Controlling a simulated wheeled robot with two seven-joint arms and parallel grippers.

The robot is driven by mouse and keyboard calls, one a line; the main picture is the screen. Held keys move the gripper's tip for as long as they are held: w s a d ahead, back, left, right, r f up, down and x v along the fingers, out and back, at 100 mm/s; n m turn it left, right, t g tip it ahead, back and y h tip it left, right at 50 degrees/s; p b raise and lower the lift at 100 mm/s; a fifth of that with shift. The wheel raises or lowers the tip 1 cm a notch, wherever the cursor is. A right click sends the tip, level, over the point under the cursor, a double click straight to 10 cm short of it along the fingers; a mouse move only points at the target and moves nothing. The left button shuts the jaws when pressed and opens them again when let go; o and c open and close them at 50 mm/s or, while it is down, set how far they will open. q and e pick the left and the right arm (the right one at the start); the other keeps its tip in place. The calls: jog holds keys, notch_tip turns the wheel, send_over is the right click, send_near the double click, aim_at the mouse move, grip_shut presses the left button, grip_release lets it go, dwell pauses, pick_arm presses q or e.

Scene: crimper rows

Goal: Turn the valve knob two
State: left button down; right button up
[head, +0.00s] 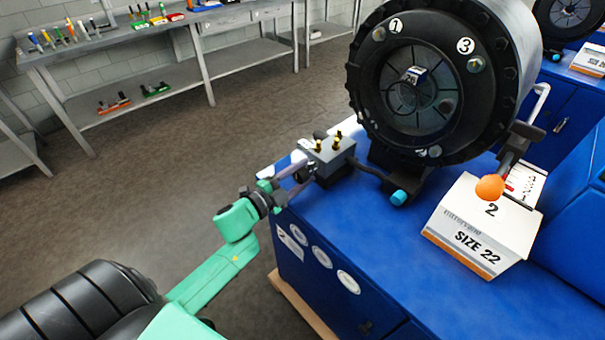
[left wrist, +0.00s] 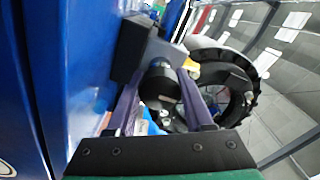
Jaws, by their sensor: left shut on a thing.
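A small grey valve block (head: 330,158) with brass fittings on top stands at the left end of the blue bench. My left gripper (head: 306,174) reaches it from the lower left in the head view. In the left wrist view a round black knob (left wrist: 160,82) sits between the two fingers of my left gripper (left wrist: 162,90), which is shut on it. In the head view the gripper largely hides this knob, and I cannot read a number on it. My right gripper is not in view.
A large black crimper (head: 418,90) with numbered marks stands behind the block. A white "SIZE 22" box (head: 482,232) marked 2 and an orange ball-ended lever (head: 489,187) are to the right. A grey tool table (head: 120,42) stands at the back left.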

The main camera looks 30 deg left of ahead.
pick_arm(q)
jog(key=shift+c, duration=1.4)
grip_release()
jog(key=shift+s, duration=0.15)
jog(key=b+v, duration=0.2)
jog(key=v, duration=1.2)
jog(key=shift+s+a, duration=0.15)
